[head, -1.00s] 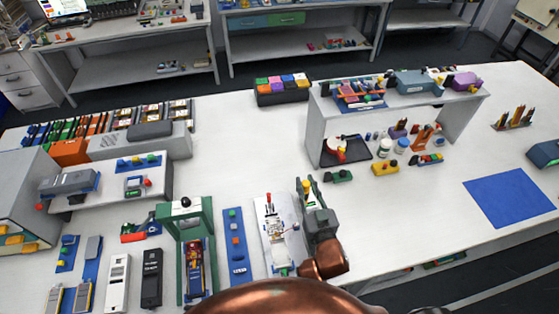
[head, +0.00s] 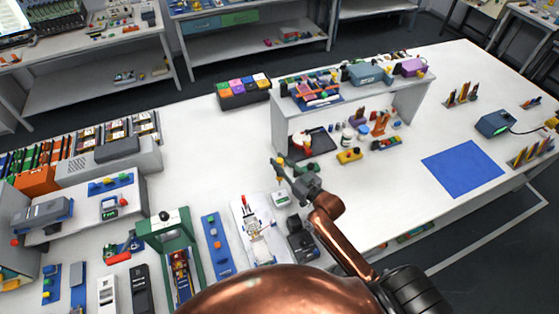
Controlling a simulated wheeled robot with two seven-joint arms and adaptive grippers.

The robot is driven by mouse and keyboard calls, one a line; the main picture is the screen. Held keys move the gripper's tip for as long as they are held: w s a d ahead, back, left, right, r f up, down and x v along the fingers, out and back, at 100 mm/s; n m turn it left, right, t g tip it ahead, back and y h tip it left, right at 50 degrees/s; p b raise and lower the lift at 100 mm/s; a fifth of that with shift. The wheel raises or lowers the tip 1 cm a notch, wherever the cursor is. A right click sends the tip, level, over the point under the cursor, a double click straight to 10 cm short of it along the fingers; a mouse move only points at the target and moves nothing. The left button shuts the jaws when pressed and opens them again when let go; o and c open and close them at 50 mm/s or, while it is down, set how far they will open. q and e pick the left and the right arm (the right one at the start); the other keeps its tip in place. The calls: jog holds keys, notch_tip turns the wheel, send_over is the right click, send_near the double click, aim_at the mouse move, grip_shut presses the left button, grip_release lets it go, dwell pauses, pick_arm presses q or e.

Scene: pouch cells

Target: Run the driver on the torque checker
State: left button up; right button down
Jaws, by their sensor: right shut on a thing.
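My right gripper (head: 281,170) is shut on a slim upright thing with a yellow top, apparently the driver (head: 280,160). Most of the driver is hidden by the fingers, and its lower end is hard to make out. A small pale box with a greenish display, which looks like the torque checker (head: 281,198), stands on the table just below the gripper in the head view. The driver looks close above or behind it; I cannot tell whether they touch. My left gripper is not in view.
A white fixture board (head: 257,240) and a black device (head: 301,240) stand near the checker. A blue strip (head: 217,245) and a green frame (head: 167,222) are to the left. A white shelf (head: 410,105) stands behind.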

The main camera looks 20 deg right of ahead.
jog(key=shift+r, duration=0.1)
jog(key=shift+p, duration=0.35)
jog(key=shift+f+b, duration=1.8)
jog(key=shift+f, duration=1.35)
jog(key=shift+p, duration=0.75)
jog(key=shift+s+f+b, duration=0.1)
jog(key=shift+f+b, duration=0.2)
jog(key=shift+f, duration=0.25)
dwell(0.4)
jog(key=shift+s+a+f, duration=0.1)
jog(key=shift+f, duration=0.05)
dwell(0.6)
jog(key=shift+p, duration=0.3)
jog(key=shift+r+p, duration=3.4)
jog(key=shift+r, duration=0.35)
